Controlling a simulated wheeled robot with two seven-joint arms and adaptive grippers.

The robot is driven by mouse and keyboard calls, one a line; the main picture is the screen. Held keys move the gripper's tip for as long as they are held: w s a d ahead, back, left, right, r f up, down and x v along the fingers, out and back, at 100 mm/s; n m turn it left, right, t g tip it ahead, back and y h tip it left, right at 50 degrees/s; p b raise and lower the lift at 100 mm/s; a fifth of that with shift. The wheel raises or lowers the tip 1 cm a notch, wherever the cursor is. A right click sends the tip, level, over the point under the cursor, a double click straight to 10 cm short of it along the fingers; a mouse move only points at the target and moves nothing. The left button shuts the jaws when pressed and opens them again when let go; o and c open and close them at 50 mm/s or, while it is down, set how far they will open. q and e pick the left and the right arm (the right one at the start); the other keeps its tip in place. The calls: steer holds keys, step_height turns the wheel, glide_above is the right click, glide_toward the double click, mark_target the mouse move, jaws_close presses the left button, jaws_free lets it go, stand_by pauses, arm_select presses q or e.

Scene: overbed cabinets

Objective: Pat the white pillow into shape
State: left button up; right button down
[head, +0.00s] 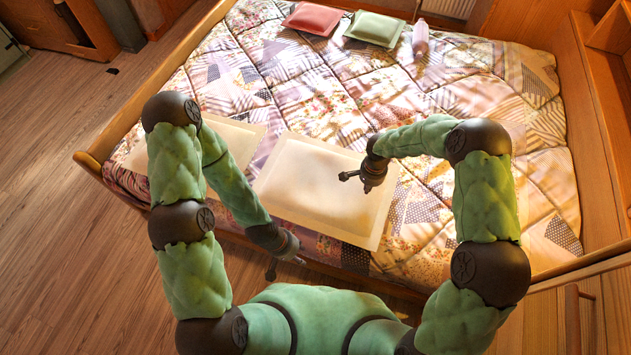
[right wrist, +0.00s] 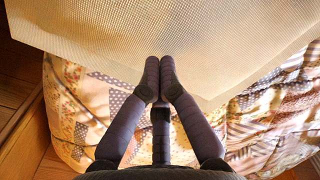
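A pale cream-white pillow (head: 300,185) with a flat border lies on the quilt near the bed's front edge. A second cream pillow (head: 240,138) lies to its left, partly hidden by my left arm. My right gripper (head: 348,177) is over the right part of the nearer pillow. In the right wrist view, the fingertips of this gripper (right wrist: 160,62) meet with nothing between them, and the woven pale pillow (right wrist: 165,35) spans the top. I cannot tell whether they touch it. My left gripper (head: 272,270) hangs low by the bed's front edge, apart from the pillows; its fingers are small and unclear.
The patchwork quilt (head: 460,85) covers the bed. A red pillow (head: 312,18), a green pillow (head: 374,29) and a pink bottle-like object (head: 420,40) lie at the far side. A wooden bed frame runs along the left and front. Wooden cabinetry stands at right.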

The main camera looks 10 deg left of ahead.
steer(key=shift+f+b, duration=0.5)
steer(key=shift+f, duration=0.2)
steer(key=shift+r, duration=0.1)
